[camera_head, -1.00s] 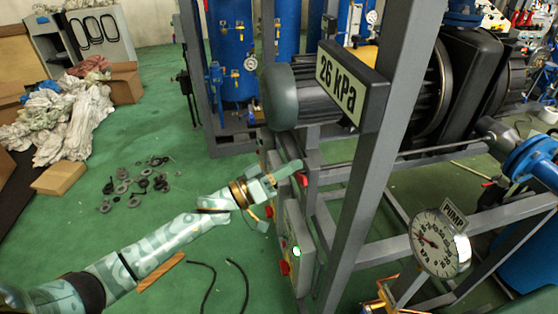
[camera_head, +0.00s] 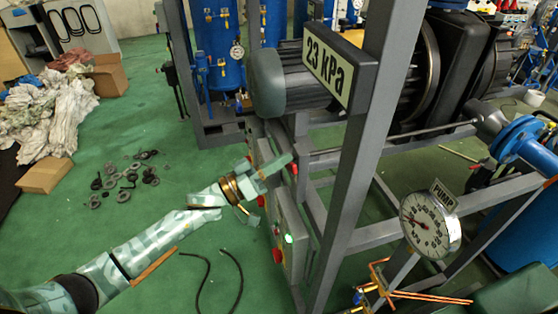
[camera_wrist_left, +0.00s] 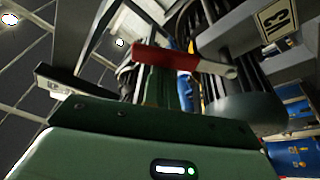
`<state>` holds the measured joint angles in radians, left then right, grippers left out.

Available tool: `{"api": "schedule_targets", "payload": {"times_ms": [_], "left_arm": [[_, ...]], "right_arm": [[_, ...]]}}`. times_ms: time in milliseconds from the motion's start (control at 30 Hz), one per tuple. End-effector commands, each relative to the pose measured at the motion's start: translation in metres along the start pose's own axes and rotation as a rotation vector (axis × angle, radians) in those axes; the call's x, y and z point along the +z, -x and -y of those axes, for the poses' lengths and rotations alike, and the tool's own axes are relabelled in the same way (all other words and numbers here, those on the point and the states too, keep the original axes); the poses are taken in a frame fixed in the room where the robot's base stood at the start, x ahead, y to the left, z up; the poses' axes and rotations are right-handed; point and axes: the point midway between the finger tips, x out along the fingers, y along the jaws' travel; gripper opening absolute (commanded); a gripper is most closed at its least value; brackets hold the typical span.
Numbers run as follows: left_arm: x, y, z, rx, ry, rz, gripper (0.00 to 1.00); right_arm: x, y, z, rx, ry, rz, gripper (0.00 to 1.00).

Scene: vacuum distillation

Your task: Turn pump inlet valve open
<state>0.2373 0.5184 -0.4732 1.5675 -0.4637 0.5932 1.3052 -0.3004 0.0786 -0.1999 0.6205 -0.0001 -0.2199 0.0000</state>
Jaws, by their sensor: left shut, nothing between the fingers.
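A red lever handle with a pale metal end (camera_wrist_left: 185,58) lies across the fingertips of my left gripper (camera_wrist_left: 165,85) in the left wrist view. It looks like the valve's handle, though no label shows. In the head view a small red part (camera_head: 293,168) shows beside the tips of my left gripper (camera_head: 280,167), next to the grey frame. The fingers are shut with nothing between them. Whether they touch the lever I cannot tell. The valve body is hidden. The display (camera_head: 328,62) reads 23 kPa.
A control box (camera_head: 290,238) with a lit green button and a red button sits below my left gripper. A frame post (camera_head: 355,185) stands to its right. The pump gauge (camera_head: 430,222) and copper pipes (camera_head: 410,294) are further right. Loose black rings (camera_head: 125,180) lie on the green floor.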

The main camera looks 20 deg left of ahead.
Motion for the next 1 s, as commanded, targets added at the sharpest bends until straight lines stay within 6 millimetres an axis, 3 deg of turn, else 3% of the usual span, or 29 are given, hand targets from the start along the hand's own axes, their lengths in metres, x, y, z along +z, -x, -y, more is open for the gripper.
{"api": "schedule_targets", "payload": {"times_ms": [700, 1000], "left_arm": [[0.031, 0.011, 0.0, 0.119, -0.338, 0.003, 0.0], [0.034, 0.012, 0.0, 0.144, -0.408, 0.002, 0.0]], "right_arm": [[0.008, -0.036, 0.001, -0.002, 0.001, 0.011, 0.0], [0.01, -0.042, 0.002, -0.002, 0.001, 0.013, 0.0]]}}
